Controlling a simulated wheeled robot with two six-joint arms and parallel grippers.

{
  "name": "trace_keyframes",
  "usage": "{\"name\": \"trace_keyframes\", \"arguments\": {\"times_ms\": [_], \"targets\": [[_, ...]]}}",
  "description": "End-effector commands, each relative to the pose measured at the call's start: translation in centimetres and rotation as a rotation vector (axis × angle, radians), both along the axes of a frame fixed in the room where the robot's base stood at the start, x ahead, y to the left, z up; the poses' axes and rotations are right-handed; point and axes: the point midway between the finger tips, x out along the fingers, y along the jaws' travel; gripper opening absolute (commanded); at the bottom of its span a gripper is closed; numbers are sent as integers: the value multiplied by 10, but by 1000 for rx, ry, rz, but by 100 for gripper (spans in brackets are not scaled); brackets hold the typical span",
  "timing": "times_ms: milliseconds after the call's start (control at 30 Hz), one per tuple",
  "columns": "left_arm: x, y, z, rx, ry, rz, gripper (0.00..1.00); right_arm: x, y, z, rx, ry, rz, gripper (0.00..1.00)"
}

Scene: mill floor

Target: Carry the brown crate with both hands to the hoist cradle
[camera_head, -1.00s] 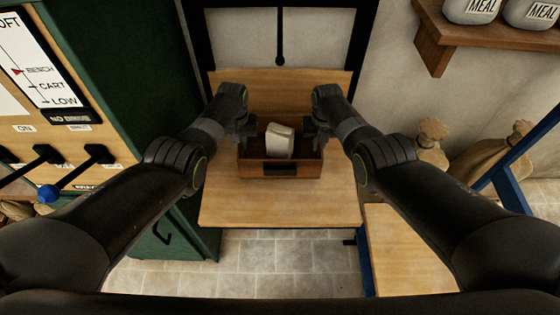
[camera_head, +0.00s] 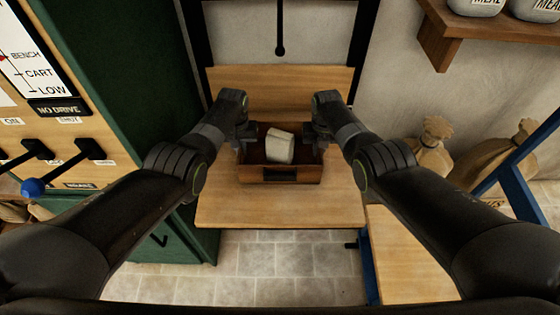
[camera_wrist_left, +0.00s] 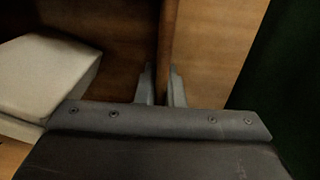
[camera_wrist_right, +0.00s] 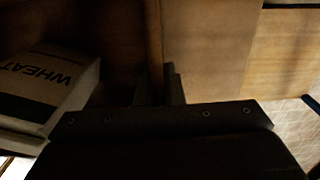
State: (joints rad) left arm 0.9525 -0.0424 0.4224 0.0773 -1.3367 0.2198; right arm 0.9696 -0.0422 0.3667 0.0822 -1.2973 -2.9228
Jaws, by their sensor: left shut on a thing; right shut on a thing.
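The brown crate (camera_head: 250,175) is over the wooden platform with a backboard that looks like the hoist cradle (camera_head: 280,208). I cannot tell whether the crate touches the platform. A pale block-shaped packet (camera_head: 280,147) sits inside, and the right wrist view shows "WHEAT" on it (camera_wrist_right: 45,80). My left gripper (camera_head: 246,146) is shut on the crate's left side wall, which runs between its fingers in the left wrist view (camera_wrist_left: 164,85). My right gripper (camera_head: 316,146) is shut on the right side wall (camera_wrist_right: 155,50).
A green cabinet (camera_head: 135,60) with levers and a chart stands at the left. Sacks (camera_head: 432,150) lean at the right wall beside a blue frame (camera_head: 520,170). A shelf with meal jars (camera_head: 490,25) is at the upper right. Another wooden surface (camera_head: 410,265) is at the lower right.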

Motion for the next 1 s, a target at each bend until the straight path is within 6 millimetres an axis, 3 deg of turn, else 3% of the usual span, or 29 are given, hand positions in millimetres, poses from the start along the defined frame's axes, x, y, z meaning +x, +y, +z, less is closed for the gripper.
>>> {"name": "trace_keyframes", "arguments": {"times_ms": [33, 67, 200, 667, 1000], "targets": [[1, 1, -3, 2, -3, 0, 0, 1, -1, -3, -2, -2, -1, 0], [0, 1, -2, 2, -1, 1, 11, 0, -1, -3, -2, 0, -1, 11], [0, 1, -2, 1, 0, 1, 29, 0, -1, -2, -1, 0, -1, 29], [1, 0, 4, 0, -1, 0, 30, 0, 0, -2, 0, 0, 0, 30], [1, 0, 38, 0, -4, 1, 30, 0, 0, -1, 0, 0, 0, 30]]}}
